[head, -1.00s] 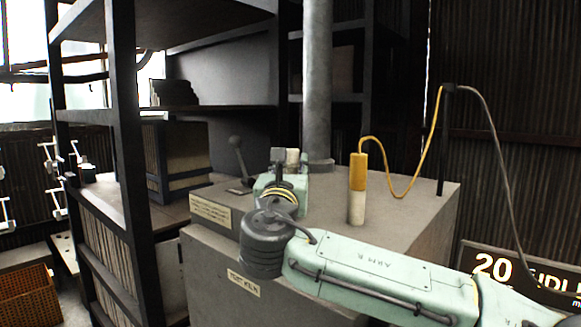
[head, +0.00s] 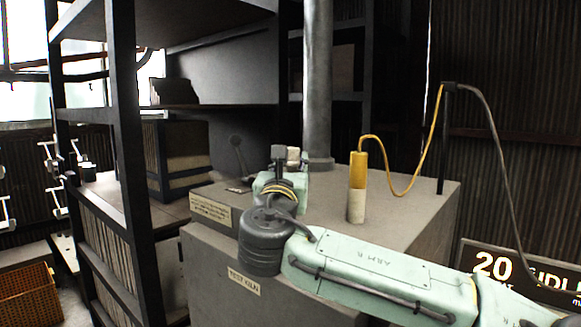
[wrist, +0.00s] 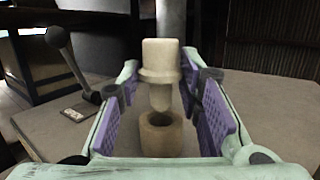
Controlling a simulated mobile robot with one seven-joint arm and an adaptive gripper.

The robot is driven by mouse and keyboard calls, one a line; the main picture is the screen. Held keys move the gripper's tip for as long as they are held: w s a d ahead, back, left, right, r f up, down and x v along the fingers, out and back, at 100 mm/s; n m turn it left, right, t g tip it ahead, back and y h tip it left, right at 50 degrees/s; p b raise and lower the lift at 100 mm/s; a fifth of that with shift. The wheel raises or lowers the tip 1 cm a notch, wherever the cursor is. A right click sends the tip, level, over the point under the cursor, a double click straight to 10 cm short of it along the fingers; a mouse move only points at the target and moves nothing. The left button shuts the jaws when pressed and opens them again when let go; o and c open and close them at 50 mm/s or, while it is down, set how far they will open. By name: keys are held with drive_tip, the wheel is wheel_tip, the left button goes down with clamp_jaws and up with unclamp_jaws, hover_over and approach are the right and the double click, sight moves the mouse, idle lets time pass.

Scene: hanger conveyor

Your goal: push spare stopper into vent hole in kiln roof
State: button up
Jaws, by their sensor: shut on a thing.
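The spare stopper (wrist: 160,60) is a pale, flanged plug with a narrower rounded lower end. It stands upright between the purple pads of my gripper (wrist: 163,108), which is shut on it. Its lower end overlaps the opening of a pale round collar (wrist: 161,136) on the kiln roof (wrist: 255,125); I cannot tell whether the tip is inside the hole or just above it. In the head view my gripper (head: 284,168) is over the left part of the kiln roof (head: 400,205), with the stopper (head: 293,154) partly hidden by it.
A yellow-topped probe (head: 357,172) with a cable stands on the roof to the right. A grey pipe (head: 317,80) rises behind my gripper. A lever (wrist: 70,62) is at the left. Dark shelving (head: 122,150) stands left of the kiln.

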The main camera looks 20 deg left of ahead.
drive_tip(key=shift+f+b, duration=0.65)
drive_tip(key=shift+f, duration=0.25)
idle(1.6)
drive_tip(key=shift+r+p, duration=0.35)
drive_tip(key=shift+r, duration=0.25)
drive_tip(key=shift+f+b, duration=0.7)
drive_tip(key=shift+f, duration=0.15)
idle(1.0)
drive_tip(key=shift+r, duration=0.1)
drive_tip(key=shift+r+p, duration=0.6)
drive_tip(key=shift+r, duration=0.15)
drive_tip(key=shift+f+b, duration=0.65)
drive_tip(key=shift+f, duration=0.15)
idle(1.1)
drive_tip(key=shift+r, duration=0.1)
